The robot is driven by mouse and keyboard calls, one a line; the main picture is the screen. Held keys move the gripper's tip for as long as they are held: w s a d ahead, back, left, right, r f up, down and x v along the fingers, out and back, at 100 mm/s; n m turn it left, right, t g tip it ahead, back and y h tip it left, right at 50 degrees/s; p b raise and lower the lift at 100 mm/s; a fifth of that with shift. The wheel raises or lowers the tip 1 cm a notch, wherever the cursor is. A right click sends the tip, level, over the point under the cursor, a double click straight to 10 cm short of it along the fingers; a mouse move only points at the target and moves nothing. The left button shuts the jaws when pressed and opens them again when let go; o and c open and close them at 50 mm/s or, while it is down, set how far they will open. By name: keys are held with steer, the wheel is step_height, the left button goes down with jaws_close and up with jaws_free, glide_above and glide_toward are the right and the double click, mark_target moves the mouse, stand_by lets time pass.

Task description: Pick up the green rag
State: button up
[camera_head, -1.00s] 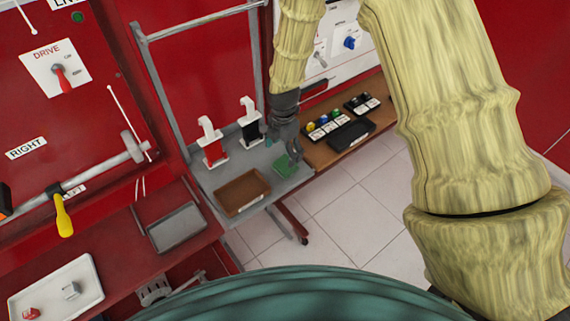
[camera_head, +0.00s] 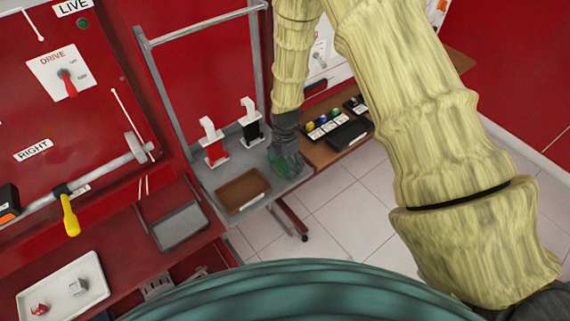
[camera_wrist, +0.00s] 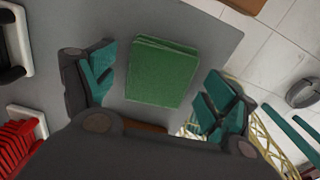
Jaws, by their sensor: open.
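The green rag (camera_wrist: 162,73) is a folded square lying on the grey shelf (camera_wrist: 150,22). In the wrist view it lies between and slightly beyond the two teal-padded fingers of my gripper (camera_wrist: 160,92). The fingers are spread wide, one on each side of the rag, with a gap to each. In the head view my gripper (camera_head: 287,165) is low over the right part of the shelf and hides most of the rag. I cannot tell the exact height of the fingers above the shelf.
A brown tray (camera_head: 241,190) sits left of my gripper. A red dispenser (camera_head: 213,150) and a black dispenser (camera_head: 251,130) stand behind. A brown bench (camera_head: 322,152) with a black box (camera_head: 348,134) adjoins at right. The shelf's edge drops to a tiled floor (camera_head: 350,205).

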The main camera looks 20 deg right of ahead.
mark_target(285, 162)
steer(key=c, duration=1.1)
steer(key=shift+o, duration=0.2)
steer(key=shift+r, duration=0.15)
steer(key=shift+r+b, duration=0.5)
steer(key=shift+r, duration=0.05)
steer(key=shift+r+b, duration=0.4)
steer(key=shift+r, duration=0.55)
steer(key=s+a+r+b, duration=0.1)
steer(key=s+a+b, duration=0.1)
steer(key=s+a, duration=0.2)
steer(key=s+a+b, duration=0.2)
steer(key=s+a, duration=0.2)
steer(key=s, duration=0.5)
steer(key=shift+s+a+r, duration=0.2)
steer(key=shift+s+r, duration=0.15)
steer(key=o, duration=0.4)
steer(key=c, duration=0.3)
